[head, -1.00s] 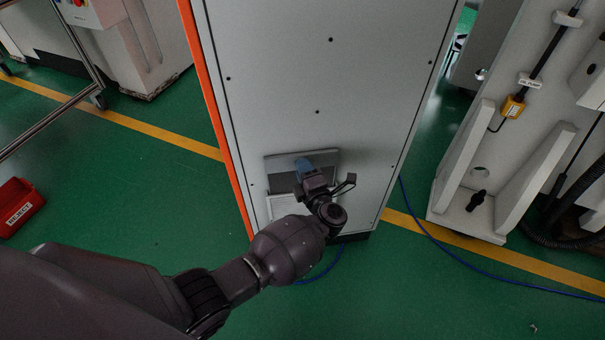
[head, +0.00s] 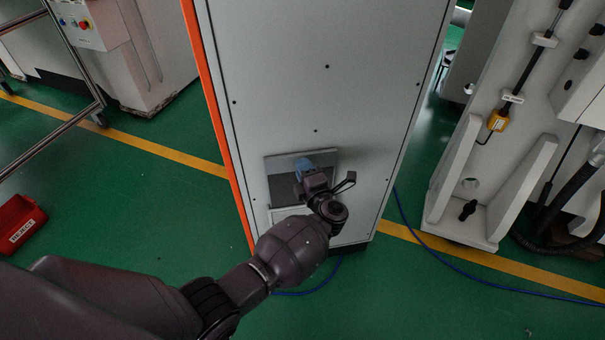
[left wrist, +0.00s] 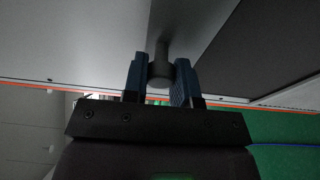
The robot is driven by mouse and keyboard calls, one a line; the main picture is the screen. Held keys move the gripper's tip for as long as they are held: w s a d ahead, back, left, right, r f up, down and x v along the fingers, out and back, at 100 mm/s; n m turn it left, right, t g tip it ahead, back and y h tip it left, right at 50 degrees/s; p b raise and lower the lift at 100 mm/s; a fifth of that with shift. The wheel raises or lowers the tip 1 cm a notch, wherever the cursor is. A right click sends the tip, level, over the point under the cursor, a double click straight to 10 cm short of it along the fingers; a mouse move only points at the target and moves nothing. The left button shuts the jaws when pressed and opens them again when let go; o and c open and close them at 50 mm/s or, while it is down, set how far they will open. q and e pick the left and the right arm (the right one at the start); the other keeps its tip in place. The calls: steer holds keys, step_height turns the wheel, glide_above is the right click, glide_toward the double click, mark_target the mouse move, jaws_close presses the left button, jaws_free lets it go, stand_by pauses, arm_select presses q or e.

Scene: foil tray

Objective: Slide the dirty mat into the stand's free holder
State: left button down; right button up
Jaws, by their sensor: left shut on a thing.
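My left gripper (head: 305,167) is at the low front of a tall grey cabinet (head: 318,90), in front of a dark grey rectangular panel (head: 282,166). In the left wrist view its blue fingers (left wrist: 160,78) are shut on a grey rounded knob (left wrist: 160,70) on a short stem, which meets a pale surface. A dark flat panel (left wrist: 275,45) shows to the right of the fingers there. I cannot tell whether either dark panel is the dirty mat. I see no stand or free holder. The right gripper is not in view.
A red bin (head: 20,224) lies on the green floor at the left. A pale machine with ribbed base (head: 480,215) stands to the right. A blue cable (head: 430,252) runs along the floor. Open floor lies in front of the cabinet, right of my arm.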

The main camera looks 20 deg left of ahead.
arm_select(q)
steer(key=shift+r+p, duration=1.65)
steer(key=shift+r, duration=1.65)
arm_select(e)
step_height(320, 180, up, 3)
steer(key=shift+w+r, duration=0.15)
arm_select(q)
steer(key=shift+f, duration=0.1)
